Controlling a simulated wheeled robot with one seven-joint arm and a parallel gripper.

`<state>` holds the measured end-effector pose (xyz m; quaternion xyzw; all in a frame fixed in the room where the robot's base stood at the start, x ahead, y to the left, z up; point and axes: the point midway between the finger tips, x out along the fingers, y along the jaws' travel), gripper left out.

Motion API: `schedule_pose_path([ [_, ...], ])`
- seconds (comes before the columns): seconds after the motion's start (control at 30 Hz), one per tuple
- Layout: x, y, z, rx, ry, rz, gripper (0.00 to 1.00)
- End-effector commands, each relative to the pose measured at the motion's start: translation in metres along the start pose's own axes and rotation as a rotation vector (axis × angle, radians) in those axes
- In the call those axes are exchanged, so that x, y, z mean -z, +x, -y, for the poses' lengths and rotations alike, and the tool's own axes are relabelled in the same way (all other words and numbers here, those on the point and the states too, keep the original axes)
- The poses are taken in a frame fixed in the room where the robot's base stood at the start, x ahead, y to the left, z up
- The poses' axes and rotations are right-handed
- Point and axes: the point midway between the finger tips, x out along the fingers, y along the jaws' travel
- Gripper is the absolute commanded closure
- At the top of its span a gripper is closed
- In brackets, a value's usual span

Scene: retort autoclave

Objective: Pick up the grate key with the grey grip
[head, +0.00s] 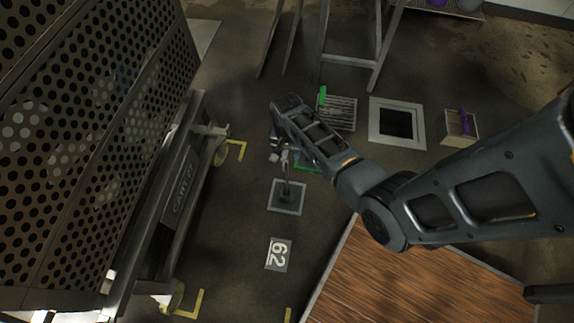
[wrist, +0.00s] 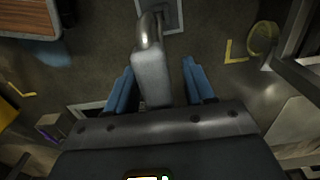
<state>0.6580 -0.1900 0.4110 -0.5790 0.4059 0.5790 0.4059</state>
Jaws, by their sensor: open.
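The grey grip of a grate key (wrist: 151,76) is in the wrist view, a pale grey block with a bent metal part at its far end. It lies between the two blue fingers of my gripper (wrist: 161,88), which are open with a gap on each side. In the head view my gripper (head: 285,155) points down at the floor, just behind a square floor plate (head: 275,204) with a dark upright part on it. My arm and gripper hide most of the key in the head view.
A perforated cart (head: 178,185) stands on the left. Behind my arm are a grate (head: 340,113) with a green part (head: 322,97), a framed floor opening (head: 375,122) and a box (head: 454,125) with a purple part. A wooden surface (head: 400,275) is at the lower right.

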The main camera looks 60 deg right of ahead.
Motion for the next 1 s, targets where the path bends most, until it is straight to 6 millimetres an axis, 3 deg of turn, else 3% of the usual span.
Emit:
schedule_pose_path([
  [0.77,0.0,0.0048,0.0,0.0,0.0,-0.001,0.47],
  [1.0,-0.0001,0.0048,0.0,0.0,0.0,0.0,0.67],
])
